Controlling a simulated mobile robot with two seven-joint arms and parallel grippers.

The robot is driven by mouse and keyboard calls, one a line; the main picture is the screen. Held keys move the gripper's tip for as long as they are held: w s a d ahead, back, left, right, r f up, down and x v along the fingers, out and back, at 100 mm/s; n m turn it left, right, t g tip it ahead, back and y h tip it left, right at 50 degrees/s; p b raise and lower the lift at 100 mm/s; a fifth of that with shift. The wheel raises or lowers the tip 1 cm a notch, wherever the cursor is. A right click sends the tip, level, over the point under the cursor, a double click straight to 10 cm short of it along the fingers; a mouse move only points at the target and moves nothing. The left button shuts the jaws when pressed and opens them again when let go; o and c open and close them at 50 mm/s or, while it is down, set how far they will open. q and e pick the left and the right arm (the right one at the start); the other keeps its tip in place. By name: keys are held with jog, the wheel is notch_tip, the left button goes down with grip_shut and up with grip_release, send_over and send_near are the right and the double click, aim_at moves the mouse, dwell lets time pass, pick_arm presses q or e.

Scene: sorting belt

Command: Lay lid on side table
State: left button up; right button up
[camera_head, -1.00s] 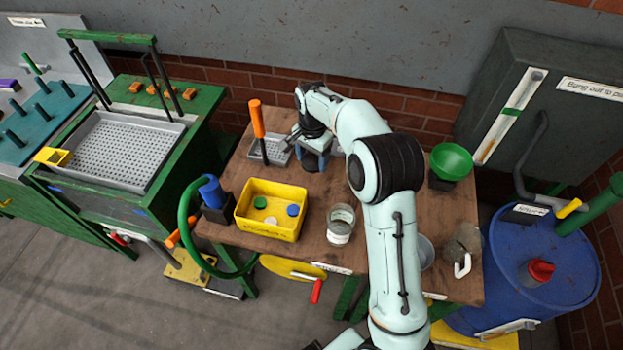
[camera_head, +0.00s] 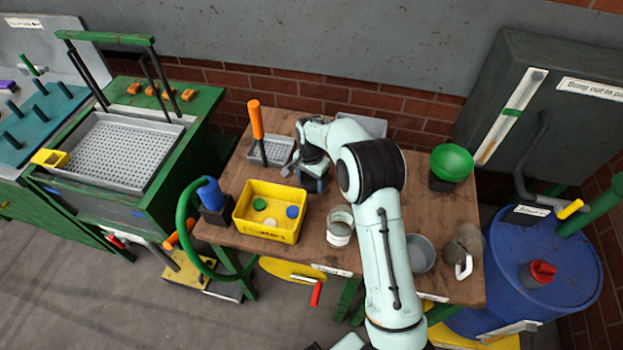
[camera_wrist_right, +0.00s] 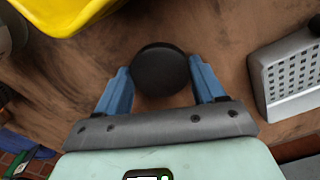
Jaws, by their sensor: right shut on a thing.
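My right gripper (camera_head: 312,182) is over the wooden table (camera_head: 335,260), between the yellow bin and the back of the table. In the right wrist view, its blue fingers (camera_wrist_right: 160,85) are on either side of a black round disc (camera_wrist_right: 160,69), which looks like the lid, and are shut on it. The disc is close to the table top; I cannot tell whether it touches the wood. In the head view the hand mostly hides the disc. My left gripper is not in view.
The yellow bin (camera_head: 240,223) holds green, white and blue discs. A grey perforated tray (camera_head: 283,147) with an orange-handled tool (camera_head: 256,122) is behind it. A glass jar (camera_head: 340,230), grey bowl (camera_head: 420,252) and green bowl (camera_head: 451,162) stand nearby. Bare wood lies around the gripper.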

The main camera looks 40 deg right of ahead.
aim_at(311, 183)
jog(key=shift+f, duration=0.2)
jog(key=o, duration=1)
jog(key=shift+r, duration=0.1)
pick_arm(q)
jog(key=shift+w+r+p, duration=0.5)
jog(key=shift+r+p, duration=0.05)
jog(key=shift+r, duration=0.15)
pick_arm(e)
notch_tip(311, 183, up, 12)
jog(key=shift+r, duration=0.15)
